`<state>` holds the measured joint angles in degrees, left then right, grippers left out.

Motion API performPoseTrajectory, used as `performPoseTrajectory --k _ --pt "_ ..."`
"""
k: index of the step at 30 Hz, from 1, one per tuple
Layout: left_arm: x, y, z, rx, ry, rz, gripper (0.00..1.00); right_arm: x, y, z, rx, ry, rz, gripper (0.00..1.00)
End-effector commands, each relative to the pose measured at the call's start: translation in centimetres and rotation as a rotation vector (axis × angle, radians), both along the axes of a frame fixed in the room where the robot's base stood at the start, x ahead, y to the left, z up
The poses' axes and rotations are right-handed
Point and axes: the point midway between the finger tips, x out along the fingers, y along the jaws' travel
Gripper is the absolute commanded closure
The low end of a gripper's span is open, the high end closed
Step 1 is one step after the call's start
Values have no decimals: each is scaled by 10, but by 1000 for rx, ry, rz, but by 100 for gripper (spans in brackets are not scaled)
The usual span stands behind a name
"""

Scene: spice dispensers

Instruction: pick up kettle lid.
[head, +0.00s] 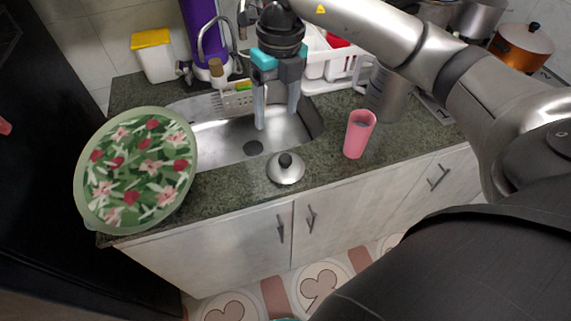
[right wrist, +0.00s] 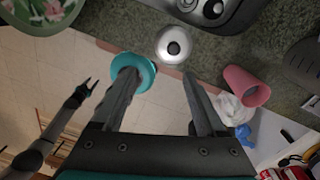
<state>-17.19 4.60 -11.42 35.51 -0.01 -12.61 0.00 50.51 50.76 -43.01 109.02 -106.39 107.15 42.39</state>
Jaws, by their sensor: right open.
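The kettle lid (head: 286,172) is a small round metal lid with a black knob. It lies knob up on the counter's front strip, between the sink and the front edge. My right gripper (head: 276,114) is open and empty above the sink, pointing down, behind and above the lid in the head view. In the right wrist view the lid (right wrist: 173,47) shows just beyond my right gripper's open fingertips (right wrist: 158,74), not touching them. In that view a thin grey arm at lower left ends in dark prongs, seemingly my left gripper (right wrist: 88,88); its opening is unclear.
A pink cup (head: 359,136) stands to the right of the lid. A large green floral tray (head: 138,170) stands at the left. The sink (head: 220,140) lies behind the lid; a white dish rack (head: 325,60) is behind it. The counter around the lid is clear.

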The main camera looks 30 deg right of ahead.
Motion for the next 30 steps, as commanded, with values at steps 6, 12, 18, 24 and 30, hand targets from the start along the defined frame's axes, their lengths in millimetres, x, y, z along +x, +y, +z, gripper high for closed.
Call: performPoseTrajectory --k 6,12,18,24,30 --pt "0 0 0 0 -1 -1 48 -1 -19 -6 -75 12 -35 26" --pt "1 0 -2 0 -1 -1 48 -2 -19 -49 -73 15 -33 26" --pt "1 0 -3 0 -1 -2 48 -1 -19 -84 -71 13 -32 26" --pt "1 0 -3 0 -1 -2 48 -1 -18 -97 -70 10 -31 26" --pt "1 0 -1 0 -1 -2 48 -1 -20 -124 -70 13 -32 26"
